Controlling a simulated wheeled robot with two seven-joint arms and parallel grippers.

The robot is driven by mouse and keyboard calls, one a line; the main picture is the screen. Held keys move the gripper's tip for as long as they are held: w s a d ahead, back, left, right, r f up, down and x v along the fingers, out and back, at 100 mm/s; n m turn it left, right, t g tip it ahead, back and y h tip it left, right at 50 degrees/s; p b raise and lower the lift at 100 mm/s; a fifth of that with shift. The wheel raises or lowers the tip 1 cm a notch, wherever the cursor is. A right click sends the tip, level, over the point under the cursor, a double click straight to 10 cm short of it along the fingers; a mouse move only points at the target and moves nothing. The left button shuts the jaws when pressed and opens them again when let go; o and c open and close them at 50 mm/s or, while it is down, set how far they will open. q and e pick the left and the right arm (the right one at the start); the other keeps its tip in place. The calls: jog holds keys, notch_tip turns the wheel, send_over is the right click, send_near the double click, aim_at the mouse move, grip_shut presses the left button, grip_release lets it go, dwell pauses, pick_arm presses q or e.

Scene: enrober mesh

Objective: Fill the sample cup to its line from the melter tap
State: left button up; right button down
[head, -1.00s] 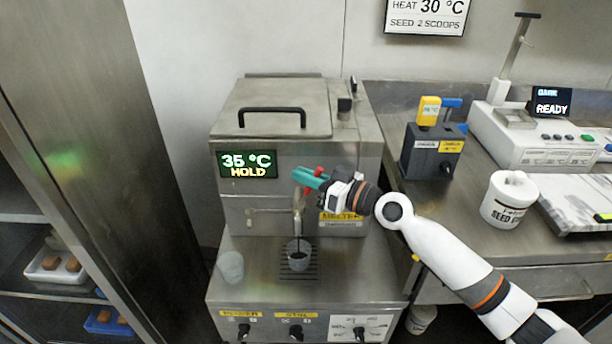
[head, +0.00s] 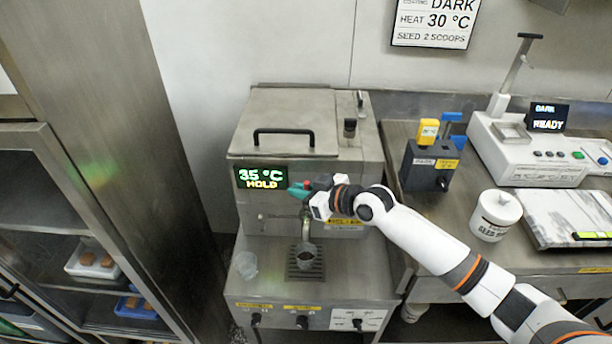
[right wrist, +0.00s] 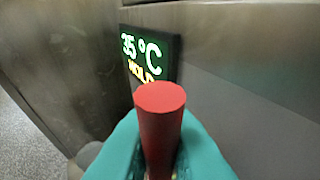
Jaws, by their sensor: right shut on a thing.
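The melter (head: 345,160) is a steel box with a display (head: 261,177) reading 35 °C HOLD. A sample cup (head: 307,262) stands upright on the drip grate beneath the tap spout (head: 305,228). Dark material shows inside it; its fill line is too small to make out. I cannot tell whether a stream is running. My right gripper (head: 299,191), with teal fingers, is at the tap above the cup. It is shut on the red tap handle (right wrist: 160,125), which stands between the fingers in the right wrist view. My left gripper is out of view.
A second translucent cup (head: 246,265) stands left of the grate. Control knobs (head: 302,322) line the front. On the right counter are a white seed tub (head: 496,214), a dark grey box (head: 431,165) and a white instrument (head: 540,150) reading READY. An open cabinet (head: 85,230) stands left.

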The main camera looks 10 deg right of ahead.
jog(key=shift+a, duration=0.1)
jog(key=c, duration=1.7)
grip_release()
jog(key=shift+f, duration=0.1)
jog(key=shift+c, duration=0.2)
jog(key=shift+w+a, duration=0.1)
jog(key=b+v, duration=0.1)
jog(key=v, duration=1.1)
jog(key=shift+b, duration=0.3)
